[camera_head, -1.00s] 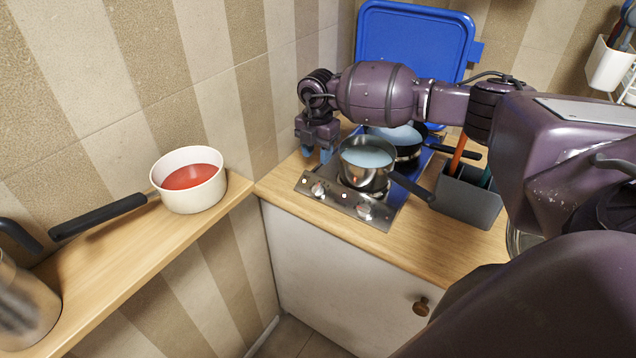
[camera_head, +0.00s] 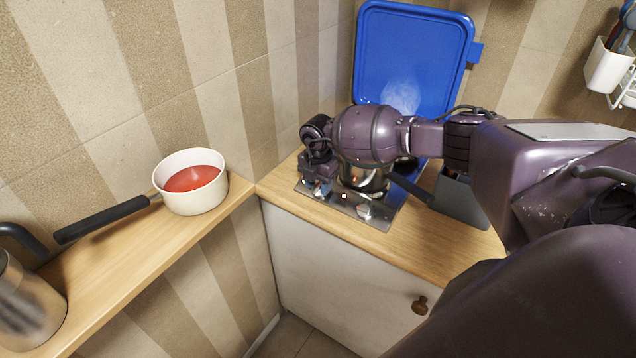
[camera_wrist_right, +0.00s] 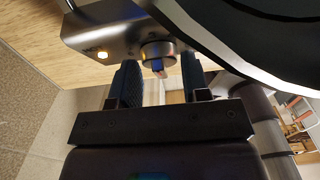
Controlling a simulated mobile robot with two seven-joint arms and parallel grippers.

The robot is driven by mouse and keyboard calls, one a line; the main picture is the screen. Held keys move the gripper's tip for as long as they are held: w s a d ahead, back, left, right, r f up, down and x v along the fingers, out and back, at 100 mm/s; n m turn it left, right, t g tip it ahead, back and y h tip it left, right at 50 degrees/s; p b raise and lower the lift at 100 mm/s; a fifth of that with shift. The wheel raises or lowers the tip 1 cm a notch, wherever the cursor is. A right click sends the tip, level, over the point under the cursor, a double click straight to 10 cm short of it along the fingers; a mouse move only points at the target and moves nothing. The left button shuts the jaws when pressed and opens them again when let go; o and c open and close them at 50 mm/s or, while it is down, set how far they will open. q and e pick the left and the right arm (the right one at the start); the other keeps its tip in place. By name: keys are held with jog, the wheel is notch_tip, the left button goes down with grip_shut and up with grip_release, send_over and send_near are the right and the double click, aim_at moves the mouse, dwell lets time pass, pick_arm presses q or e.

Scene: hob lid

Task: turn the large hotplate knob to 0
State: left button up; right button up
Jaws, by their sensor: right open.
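The hob (camera_head: 340,202) is set in the wooden worktop, with its control strip at the front. My right gripper (camera_head: 318,188) is low over the left end of that strip. In the right wrist view, its two dark fingers (camera_wrist_right: 160,84) are open, one on each side of a round metal knob (camera_wrist_right: 157,52). I cannot tell whether they touch it. A second knob (camera_head: 364,211) shows free on the right of the strip. I cannot read the knob's setting. My left gripper is out of view.
A steel saucepan (camera_head: 362,182) on the hob is partly hidden by my right arm. The raised blue lid (camera_head: 412,60) stands behind. A grey container (camera_head: 458,200) is to the right. A cream pan (camera_head: 192,200) stands on the left shelf.

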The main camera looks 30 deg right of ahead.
jog(key=c, duration=0.5)
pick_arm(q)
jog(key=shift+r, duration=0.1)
pick_arm(e)
jog(key=shift+c, duration=0.2)
